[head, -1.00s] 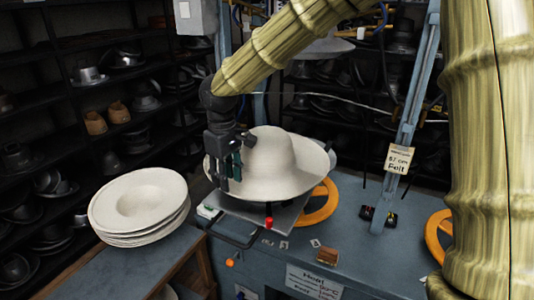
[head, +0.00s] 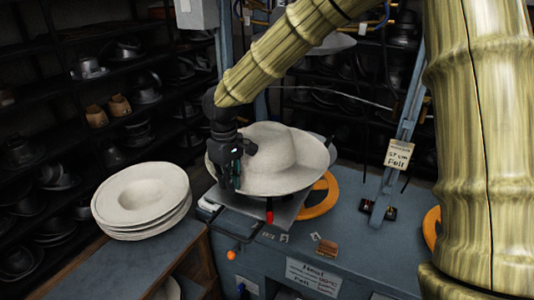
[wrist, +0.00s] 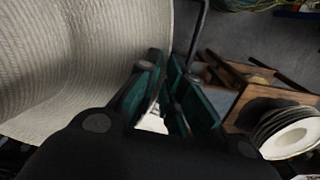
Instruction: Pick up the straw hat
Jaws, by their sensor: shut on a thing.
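The straw hat (head: 285,172) is a pale, wide-brimmed hat with a rounded crown. It is at the press on the blue bench, above a grey plate. In the wrist view its ribbed, woven surface (wrist: 75,60) fills the upper left. My gripper (head: 233,180) is at the left side of the hat, pointing down, and is shut on the brim. In the wrist view its dark green fingers (wrist: 164,95) are close together beside the hat. The pinched edge itself is mostly hidden by the fingers. I cannot tell whether the hat touches the plate.
A stack of pale hats (head: 143,200) sits on a side table (head: 125,262) at the left. An orange wheel (head: 322,198) and a blue upright post (head: 400,150) are right of the hat. A red-tipped handle (head: 269,213) is in front. Dark shelves stand behind.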

